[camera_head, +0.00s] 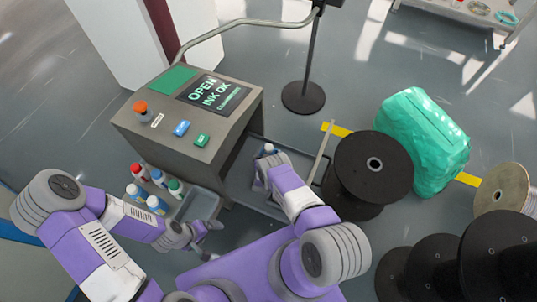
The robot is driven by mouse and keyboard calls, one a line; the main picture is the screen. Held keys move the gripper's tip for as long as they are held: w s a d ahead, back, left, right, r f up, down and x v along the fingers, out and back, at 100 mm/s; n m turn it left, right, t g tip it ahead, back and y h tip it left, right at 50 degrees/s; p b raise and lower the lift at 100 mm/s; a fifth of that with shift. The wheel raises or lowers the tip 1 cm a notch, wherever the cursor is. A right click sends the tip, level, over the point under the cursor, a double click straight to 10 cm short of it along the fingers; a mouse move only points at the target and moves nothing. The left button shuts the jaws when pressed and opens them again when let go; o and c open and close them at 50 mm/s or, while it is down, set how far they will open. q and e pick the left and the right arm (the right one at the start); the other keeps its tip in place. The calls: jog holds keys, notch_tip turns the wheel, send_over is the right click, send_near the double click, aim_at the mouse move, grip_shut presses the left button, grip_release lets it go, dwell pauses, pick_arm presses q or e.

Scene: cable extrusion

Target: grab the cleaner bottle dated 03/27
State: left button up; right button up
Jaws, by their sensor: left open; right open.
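The grey machine (150,130) has a screen (214,93) reading "OPEN INK OK" and several buttons. A grey tray (200,205) sits below it. A black spool (345,165), a green wrapped bundle (425,135) and more spools (500,250) crowd the right.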

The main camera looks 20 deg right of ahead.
jog(key=shift+c, duration=0.2)
jog(key=c, duration=1.2)
jog(key=shift+r, duration=0.1)
